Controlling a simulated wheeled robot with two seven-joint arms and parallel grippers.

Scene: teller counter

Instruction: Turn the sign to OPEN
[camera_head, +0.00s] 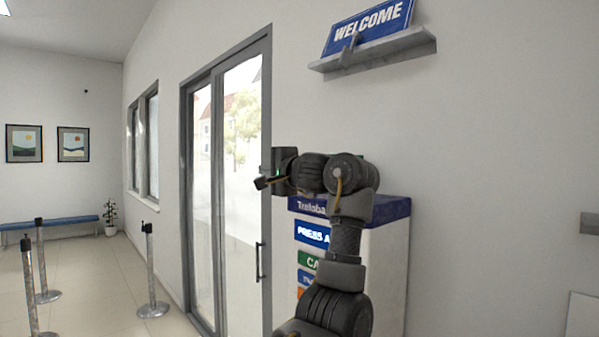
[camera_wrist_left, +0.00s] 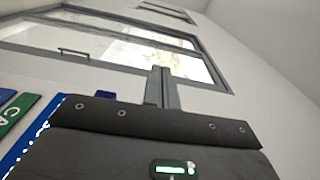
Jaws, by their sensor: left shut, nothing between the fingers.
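A blue sign (camera_head: 375,24) with white letters reading WELCOME leans, tilted, on a grey wall shelf (camera_head: 385,52) at the upper right of the head view. A small dark upright piece shows in front of it. No sign reading OPEN or CLOSED is visible. My left gripper (camera_head: 261,183) is below and to the left of the sign, in front of the glass door's frame, pointing left. In the left wrist view its fingers (camera_wrist_left: 163,88) are together with nothing between them. My right gripper is in neither view.
A white kiosk (camera_head: 380,265) with a blue top and coloured labels stands behind my left arm. A grey-framed glass door (camera_head: 228,200) with a dark handle (camera_head: 259,262) is left of it. Metal posts (camera_head: 150,270) stand on the tiled floor, with a blue bench (camera_head: 55,225) beyond.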

